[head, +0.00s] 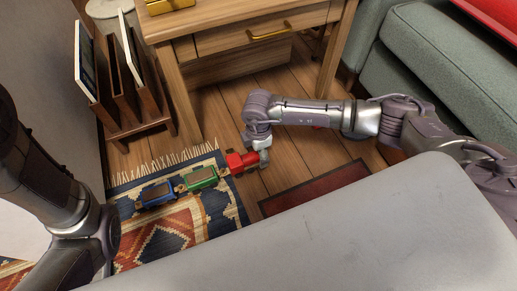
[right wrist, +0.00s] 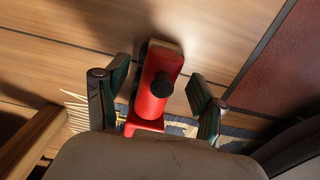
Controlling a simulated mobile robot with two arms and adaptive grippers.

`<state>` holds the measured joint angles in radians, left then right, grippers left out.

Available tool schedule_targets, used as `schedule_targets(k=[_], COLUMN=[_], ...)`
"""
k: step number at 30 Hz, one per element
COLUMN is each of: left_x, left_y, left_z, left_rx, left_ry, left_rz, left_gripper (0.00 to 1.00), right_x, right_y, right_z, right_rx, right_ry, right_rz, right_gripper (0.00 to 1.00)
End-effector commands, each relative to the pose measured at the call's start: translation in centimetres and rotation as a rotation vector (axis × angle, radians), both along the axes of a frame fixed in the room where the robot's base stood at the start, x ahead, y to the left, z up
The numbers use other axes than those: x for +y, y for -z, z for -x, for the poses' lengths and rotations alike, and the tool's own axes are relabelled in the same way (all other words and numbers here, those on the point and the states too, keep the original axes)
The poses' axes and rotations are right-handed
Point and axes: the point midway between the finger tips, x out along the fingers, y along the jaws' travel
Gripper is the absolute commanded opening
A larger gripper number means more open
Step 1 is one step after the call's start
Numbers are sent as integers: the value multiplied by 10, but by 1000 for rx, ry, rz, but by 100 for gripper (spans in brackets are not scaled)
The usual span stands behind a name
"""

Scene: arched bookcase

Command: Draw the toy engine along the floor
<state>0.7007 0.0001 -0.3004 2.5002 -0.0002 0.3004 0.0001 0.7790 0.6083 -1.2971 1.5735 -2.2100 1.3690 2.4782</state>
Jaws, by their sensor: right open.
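My right gripper (head: 262,158) is low beside the engine, pointing down. In the right wrist view the engine (right wrist: 153,98), with a black round chimney, lies between the open fingers, with a gap on both sides. Whether the engine is coupled to the wagons is too small to tell. My left arm shows at the left; its gripper is out of view.
The rug (head: 220,207) lies beside a dark red mat (head: 315,190), with bare floor between. A wooden desk (head: 255,40) stands behind, a wooden rack (head: 135,95) at the left and a green sofa (head: 450,60) at the right. A pale surface fills the near foreground.

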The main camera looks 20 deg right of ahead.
Motion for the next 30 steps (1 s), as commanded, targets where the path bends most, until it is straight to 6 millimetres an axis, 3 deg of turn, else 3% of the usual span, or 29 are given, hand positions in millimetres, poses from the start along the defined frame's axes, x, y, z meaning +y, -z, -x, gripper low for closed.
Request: schedule_targets(k=[3, 13, 25, 30], left_x=[0, 0, 0, 0], left_y=[7, 7, 7, 7], left_z=[0, 0, 0, 0], left_rx=[-1, -1, 0, 0], left_ry=[0, 0, 0, 0], left_rz=[0, -1, 0, 0], left_gripper=[83, 83, 83, 83], right_x=[0, 0, 0, 0], right_y=[9, 9, 9, 9], right_z=[0, 0, 0, 0], right_rx=[0, 0, 0, 0], right_ry=[0, 0, 0, 0], right_rz=[0, 0, -1, -1], right_gripper=[69, 67, 0, 0])
